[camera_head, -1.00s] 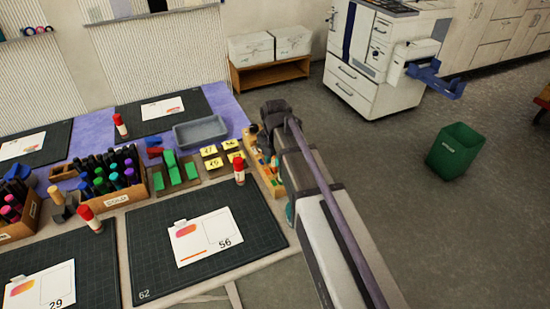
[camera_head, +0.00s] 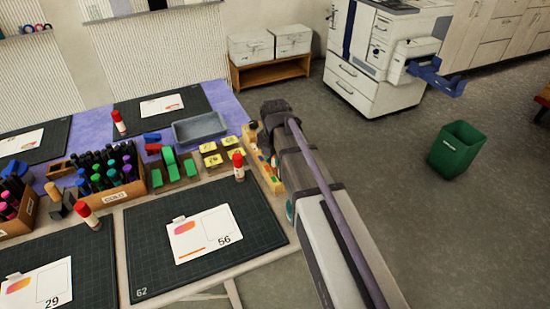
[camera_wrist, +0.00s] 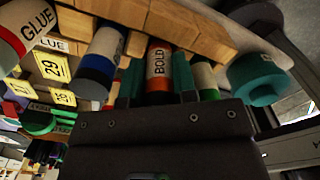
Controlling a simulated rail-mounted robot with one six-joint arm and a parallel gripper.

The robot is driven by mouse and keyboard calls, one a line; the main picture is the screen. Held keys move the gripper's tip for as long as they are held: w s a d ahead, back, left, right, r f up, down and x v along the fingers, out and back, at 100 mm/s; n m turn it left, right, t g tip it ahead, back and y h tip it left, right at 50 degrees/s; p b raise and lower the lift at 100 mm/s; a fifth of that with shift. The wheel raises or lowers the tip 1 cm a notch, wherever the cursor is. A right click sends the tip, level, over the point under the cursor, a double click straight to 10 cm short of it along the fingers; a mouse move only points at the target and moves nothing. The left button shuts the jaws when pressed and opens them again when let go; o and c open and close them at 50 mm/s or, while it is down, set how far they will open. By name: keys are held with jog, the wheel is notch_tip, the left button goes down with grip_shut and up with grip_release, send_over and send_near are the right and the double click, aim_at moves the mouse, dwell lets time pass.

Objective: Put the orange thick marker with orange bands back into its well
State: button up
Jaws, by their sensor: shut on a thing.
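The orange marker (camera_wrist: 158,68) has a white label reading BOLD and an orange band, and shows in the wrist view between the teal fingers of my gripper (camera_wrist: 158,88). My gripper is shut on it. Its lower end is hidden by the gripper body. Light wooden blocks of a rack (camera_wrist: 190,22) lie just behind it; I cannot tell whether the marker sits in a well. In the head view the wooden rack (camera_head: 264,168) stands at the table's right edge, and my arm hides the gripper and marker.
Beside the marker in the wrist view are a blue-banded marker (camera_wrist: 100,55), a green-banded one (camera_wrist: 204,76) and a teal round part (camera_wrist: 258,78). A glue stick (camera_head: 238,166) stands left of the rack. A grey tray (camera_head: 200,128) lies behind.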

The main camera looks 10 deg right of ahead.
jog(key=o, duration=1)
jog(key=shift+c, duration=0.2)
notch_tip(320, 180, up, 8)
jog(key=p, duration=0.7)
jog(key=shift+f+p, duration=0.1)
jog(key=shift+p, duration=0.3)
jog(key=shift+f, duration=0.15)
